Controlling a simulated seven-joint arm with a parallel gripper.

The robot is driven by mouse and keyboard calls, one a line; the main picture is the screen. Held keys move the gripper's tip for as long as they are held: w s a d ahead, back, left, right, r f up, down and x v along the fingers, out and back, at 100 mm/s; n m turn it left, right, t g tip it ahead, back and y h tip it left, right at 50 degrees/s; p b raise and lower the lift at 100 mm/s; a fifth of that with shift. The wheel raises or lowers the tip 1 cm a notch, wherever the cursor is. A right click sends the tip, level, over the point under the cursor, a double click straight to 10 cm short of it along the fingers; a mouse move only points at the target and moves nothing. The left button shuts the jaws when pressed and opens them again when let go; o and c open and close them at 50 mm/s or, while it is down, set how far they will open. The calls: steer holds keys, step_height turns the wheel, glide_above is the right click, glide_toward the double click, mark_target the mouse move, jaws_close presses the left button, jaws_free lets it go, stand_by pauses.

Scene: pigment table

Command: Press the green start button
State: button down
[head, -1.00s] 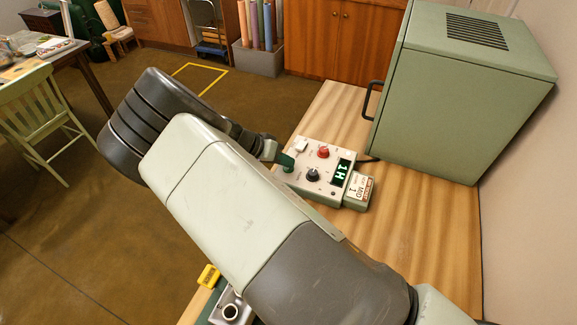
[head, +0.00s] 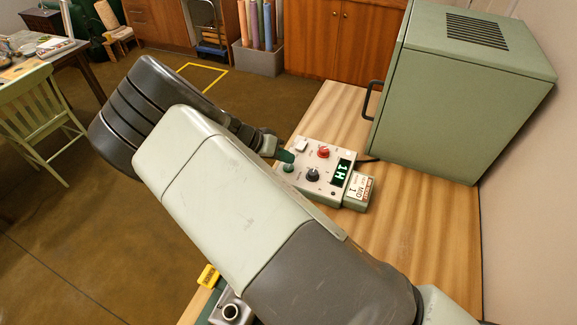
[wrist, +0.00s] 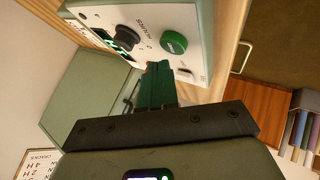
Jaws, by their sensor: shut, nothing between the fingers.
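The control box (head: 325,187) is pale grey-white and stands on the wooden bench. Its round green start button (head: 288,168) is at the near left of its top face; it also shows clear of the fingers in the wrist view (wrist: 173,42). My gripper (head: 285,156) is shut and empty, with its green fingertips just above and beside the button. A small gap appears between them. The fingers also show in the wrist view (wrist: 157,70). I cannot tell from these views whether the button is pushed in.
On the box are a red button (head: 323,152), a black knob (head: 313,174), a white switch (head: 301,145) and a lit display (head: 342,172) that seems to read "1H". A large green cabinet (head: 455,95) stands behind. Bare bench (head: 430,235) lies to the right.

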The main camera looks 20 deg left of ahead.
mark_target(285, 167)
steer(key=shift+r, duration=2.5)
steer(key=s+d+r+m+g+y, duration=0.1)
steer(key=d+r+g+y, duration=0.15)
steer(key=d+r, duration=0.9)
steer(key=s+d+r+g+y, duration=0.2)
steer(key=d+r+y, duration=0.1)
steer(key=d+r, duration=0.8)
steer(key=s+d+r+t, duration=0.1)
steer(key=s+d+r, duration=0.2)
steer(key=s, duration=0.3)
steer(key=s+d+r+n+t+y, duration=0.1)
steer(key=s+d+r, duration=0.3)
steer(key=s, duration=0.3)
steer(key=s+d+r+n+t, duration=0.1)
steer(key=s+d+r+t, duration=0.1)
steer(key=s, duration=0.4)
steer(key=d+r, duration=0.1)
steer(key=d, duration=0.1)
steer(key=shift+s+d+r, duration=0.2)
steer(key=shift+d+r, duration=0.1)
steer(key=shift+d, duration=0.05)
